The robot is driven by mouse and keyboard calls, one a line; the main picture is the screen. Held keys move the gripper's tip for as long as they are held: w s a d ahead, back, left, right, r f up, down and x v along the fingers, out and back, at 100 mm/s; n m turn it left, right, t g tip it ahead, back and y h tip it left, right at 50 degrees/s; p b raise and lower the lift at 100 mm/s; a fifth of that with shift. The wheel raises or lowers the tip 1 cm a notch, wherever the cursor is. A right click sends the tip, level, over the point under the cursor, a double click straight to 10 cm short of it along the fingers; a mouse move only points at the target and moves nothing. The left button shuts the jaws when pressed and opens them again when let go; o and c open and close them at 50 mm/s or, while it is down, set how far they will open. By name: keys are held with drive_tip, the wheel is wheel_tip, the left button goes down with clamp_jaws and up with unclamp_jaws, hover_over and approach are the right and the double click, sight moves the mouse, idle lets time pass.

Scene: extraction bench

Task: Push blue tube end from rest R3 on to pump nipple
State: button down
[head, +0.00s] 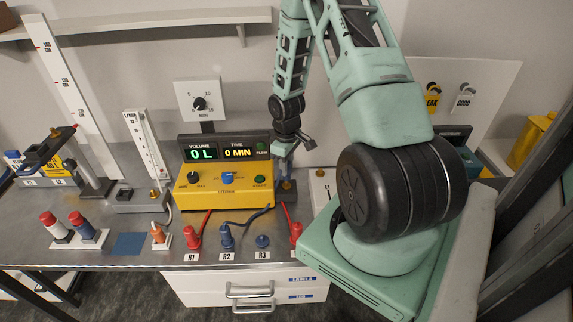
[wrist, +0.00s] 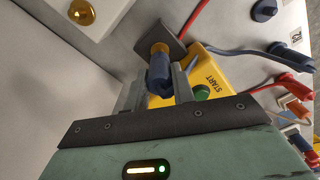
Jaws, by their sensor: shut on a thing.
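My gripper (head: 284,158) is at the right end of the yellow control box (head: 222,202), pointing down. In the wrist view its fingers (wrist: 157,92) are shut on a blue tube end (wrist: 160,74). The tube end is in line with a brass nipple (wrist: 160,48) on a dark square block (wrist: 172,42). Its tip appears to meet the brass; how far it is over the nipple I cannot tell. The block also shows in the head view (head: 287,187). Rest R3 (head: 262,241) is at the bench front, with a short blue piece on it.
Rest R2 (head: 227,238) holds a blue end with a dark blue hose running behind it. Red ends stand at R1 (head: 193,237) and right of R3 (head: 296,232). A white box with a brass fitting (head: 324,187) stands close right of my gripper.

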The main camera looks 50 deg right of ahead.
drive_tip(key=shift+f+b, duration=1.05)
drive_tip(key=shift+f, duration=0.4)
drive_tip(key=c, duration=1.1)
unclamp_jaws()
wheel_tip(320, 180, up, 18)
drive_tip(key=b, duration=0.3)
drive_tip(key=shift+f, duration=0.25)
